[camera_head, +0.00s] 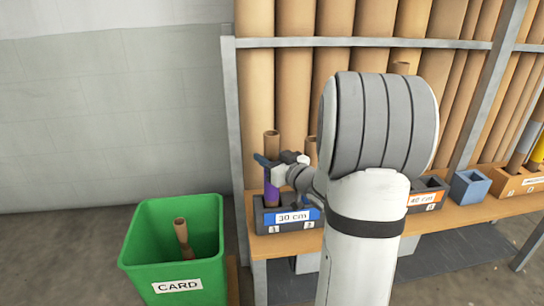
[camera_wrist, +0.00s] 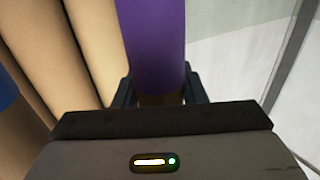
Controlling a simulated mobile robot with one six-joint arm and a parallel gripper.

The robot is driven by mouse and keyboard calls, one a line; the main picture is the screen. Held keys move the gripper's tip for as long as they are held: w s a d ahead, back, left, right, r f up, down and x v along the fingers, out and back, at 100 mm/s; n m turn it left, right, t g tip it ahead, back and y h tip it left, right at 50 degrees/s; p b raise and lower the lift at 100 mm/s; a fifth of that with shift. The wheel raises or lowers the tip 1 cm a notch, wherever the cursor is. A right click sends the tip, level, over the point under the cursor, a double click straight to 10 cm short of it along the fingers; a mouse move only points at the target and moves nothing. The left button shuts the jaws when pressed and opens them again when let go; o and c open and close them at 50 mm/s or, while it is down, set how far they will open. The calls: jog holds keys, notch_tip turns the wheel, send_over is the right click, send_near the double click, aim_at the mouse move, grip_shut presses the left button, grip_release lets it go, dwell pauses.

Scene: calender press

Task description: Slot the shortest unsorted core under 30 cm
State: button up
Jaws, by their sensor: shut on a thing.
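My gripper (camera_head: 270,162) is shut on an upright brown cardboard core (camera_head: 271,142) with a purple lower part. The core stands at the left slot, marked 1, of the dark block labelled 30 cm (camera_head: 292,216). Its lower end meets the block's top, but I cannot tell how deep it sits. In the wrist view, the purple part of the core (camera_wrist: 155,45) fills the space between my gripper's fingers (camera_wrist: 158,88). Another brown core (camera_head: 311,150) shows behind my wrist, its lower part hidden.
A green CARD bin (camera_head: 150,243) with a brown core (camera_head: 182,236) inside stands at left. The wooden shelf (camera_head: 456,225) carries a 40 cm block (camera_head: 422,199) and a blue-grey box (camera_head: 469,187). Tall tubes (camera_head: 290,100) and a grey frame post (camera_head: 233,130) stand behind.

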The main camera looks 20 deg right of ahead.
jog(key=shift+f+b, duration=0.85)
jog(key=shift+f, duration=0.35)
jog(key=o, duration=1.3)
jog(key=shift+o, duration=0.2)
jog(key=shift+s+r, duration=0.1)
jog(key=p+v, duration=0.2)
jog(key=v, duration=0.5)
jog(key=shift+s+p, duration=0.35)
jog(key=shift+d, duration=0.1)
